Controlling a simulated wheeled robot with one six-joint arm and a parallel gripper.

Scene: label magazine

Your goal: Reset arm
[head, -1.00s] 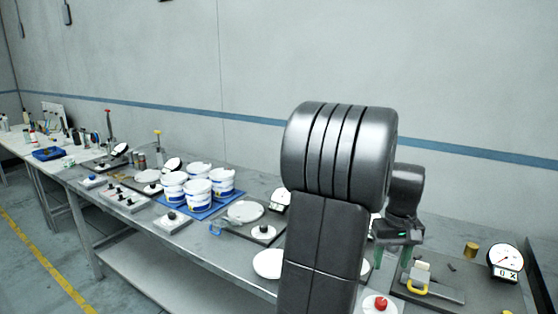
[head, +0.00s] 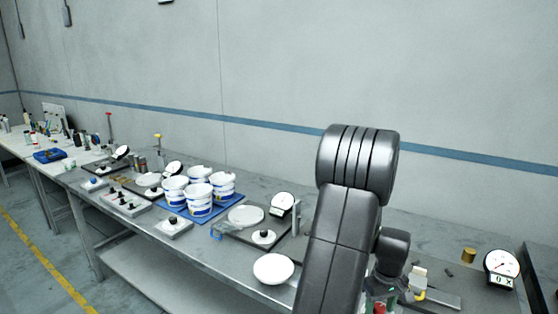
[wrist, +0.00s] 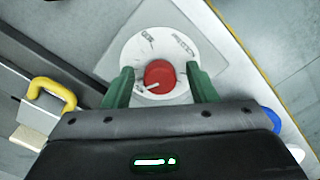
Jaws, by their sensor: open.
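My gripper (wrist: 161,88) shows in the wrist view with its two green fingers spread apart. It is open and nothing is between the fingertips except, seen beyond them, a red knob (wrist: 159,76) on a round white dial plate (wrist: 187,48). I cannot tell how far the fingers are from the knob. In the head view my arm stands in front of the right part of the bench and hides most of the gripper and the dial.
A yellow handle (wrist: 50,93) is at the left in the wrist view. In the head view, a gauge (head: 502,266) and a brass cylinder (head: 468,255) stand at right. White tubs (head: 199,198) sit on a blue mat left of my arm, with a white plate (head: 273,268) nearer.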

